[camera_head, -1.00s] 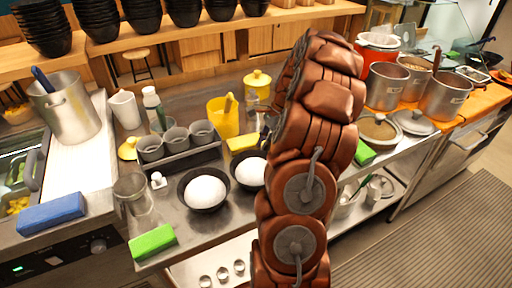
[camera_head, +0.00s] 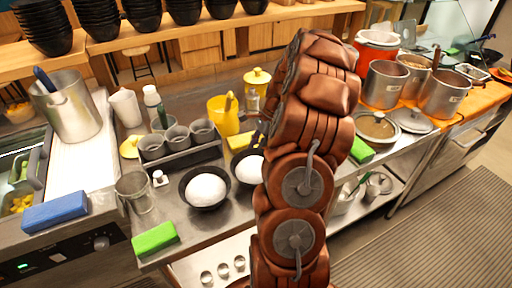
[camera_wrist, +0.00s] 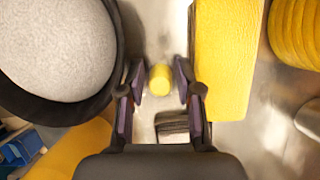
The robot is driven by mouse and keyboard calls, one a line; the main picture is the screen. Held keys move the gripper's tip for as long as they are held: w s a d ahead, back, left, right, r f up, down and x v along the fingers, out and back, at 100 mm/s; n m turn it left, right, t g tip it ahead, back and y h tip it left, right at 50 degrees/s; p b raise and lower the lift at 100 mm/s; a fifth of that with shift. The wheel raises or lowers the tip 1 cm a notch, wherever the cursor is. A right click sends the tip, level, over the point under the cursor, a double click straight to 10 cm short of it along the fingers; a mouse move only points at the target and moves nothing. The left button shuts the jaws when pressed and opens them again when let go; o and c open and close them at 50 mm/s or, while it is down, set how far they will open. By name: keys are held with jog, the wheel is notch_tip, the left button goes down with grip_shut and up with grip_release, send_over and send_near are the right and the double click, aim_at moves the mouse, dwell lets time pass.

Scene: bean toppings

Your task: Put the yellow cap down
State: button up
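The yellow cap (camera_wrist: 160,77) is a small round piece in the wrist view, between the fingertips of my gripper (camera_wrist: 160,80). A narrow gap shows on each side of it, so the fingers are open around it and do not visibly touch it. The metal counter (camera_wrist: 150,20) is below; how close the cap is to it is hard to judge. In the head view the cap is not visible, and my arm hides most of the gripper.
In the wrist view a dark bowl (camera_wrist: 112,95) with white contents is left, and a yellow block (camera_wrist: 224,60) is close right. A small dark-and-silver object (camera_wrist: 172,125) lies below the cap.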

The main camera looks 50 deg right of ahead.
jog(key=shift+r, duration=0.1)
jog(key=b+v, duration=0.3)
jog(key=v, duration=0.9)
jog(key=s+a+r+n+g+h, duration=0.15)
jog(key=a+n, duration=0.45)
jog(key=a, duration=0.7)
jog(key=s+a+r+n+g, duration=0.15)
jog(key=a+n, duration=0.45)
jog(key=a, duration=0.7)
jog(key=s+a+f+n+h, duration=0.1)
jog(key=s+a+f+n, duration=0.1)
jog(key=s+a+n, duration=0.3)
jog(key=s+a+f+n+h, duration=0.1)
jog(key=s+a+f+n, duration=0.2)
jog(key=s, duration=1.1)
jog(key=a+n, duration=0.2)
jog(key=n, duration=0.1)
jog(key=shift+a+f+g+h, duration=0.25)
jog(key=shift+a+g+h, duration=0.1)
jog(key=shift+g, duration=0.05)
